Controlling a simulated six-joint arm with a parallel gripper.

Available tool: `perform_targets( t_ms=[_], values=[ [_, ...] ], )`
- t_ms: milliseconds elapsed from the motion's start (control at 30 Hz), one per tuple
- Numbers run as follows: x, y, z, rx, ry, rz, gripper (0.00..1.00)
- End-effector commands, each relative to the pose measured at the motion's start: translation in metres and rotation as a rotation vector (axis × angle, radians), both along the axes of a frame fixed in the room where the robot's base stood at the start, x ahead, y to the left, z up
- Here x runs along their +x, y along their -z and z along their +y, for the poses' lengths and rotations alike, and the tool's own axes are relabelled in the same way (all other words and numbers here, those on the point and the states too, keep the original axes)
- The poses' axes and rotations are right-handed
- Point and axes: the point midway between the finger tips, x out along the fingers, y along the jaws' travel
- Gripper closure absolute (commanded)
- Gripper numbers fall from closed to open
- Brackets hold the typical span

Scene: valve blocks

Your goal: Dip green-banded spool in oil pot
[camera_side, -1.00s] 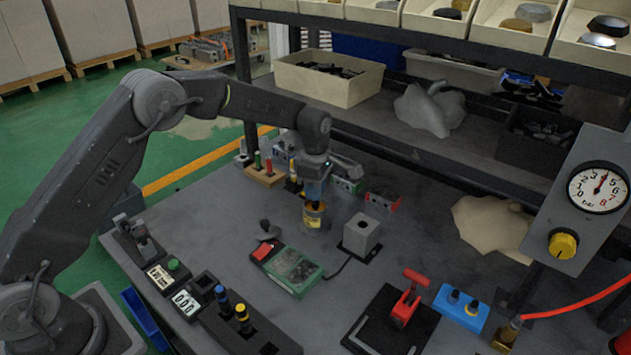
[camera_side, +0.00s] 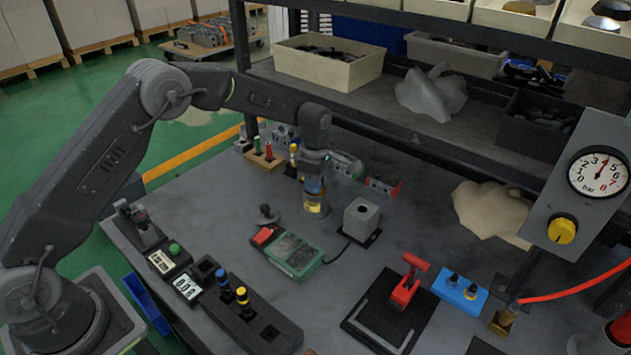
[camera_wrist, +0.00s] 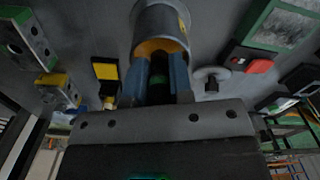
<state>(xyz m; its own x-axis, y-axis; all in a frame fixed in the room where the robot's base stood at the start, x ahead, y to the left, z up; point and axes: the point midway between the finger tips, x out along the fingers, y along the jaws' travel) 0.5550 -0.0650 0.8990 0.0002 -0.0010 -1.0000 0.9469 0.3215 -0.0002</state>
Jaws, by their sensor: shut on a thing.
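My gripper (camera_wrist: 160,78) is shut on a dark spool (camera_wrist: 158,66) with a green band, seen between the blue fingers in the wrist view. The oil pot (camera_wrist: 160,20) is a grey cylinder with an amber inside and a yellow label. The fingertips and the spool's far end are at the pot's mouth; how deep the spool sits is hidden. In the side view my gripper (camera_side: 314,184) points down over the pot (camera_side: 315,208), which stands on the bench with its yellow label showing.
A wooden rack (camera_side: 264,162) with green and red pegs stands left of the pot. A grey block (camera_side: 361,218) and a green-framed box (camera_side: 293,256) are close by. A red-handled fixture (camera_side: 405,285) is at the front right. The shelf (camera_side: 400,140) runs behind.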

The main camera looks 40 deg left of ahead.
Motion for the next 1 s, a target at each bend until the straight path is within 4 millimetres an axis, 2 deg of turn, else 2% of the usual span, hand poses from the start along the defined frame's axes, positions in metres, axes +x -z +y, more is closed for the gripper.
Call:
perform_targets(
  t_ms=[1000],
  values=[
    [0.001, -0.049, 0.000, 0.000, 0.000, -0.003, 1.00]
  ],
)
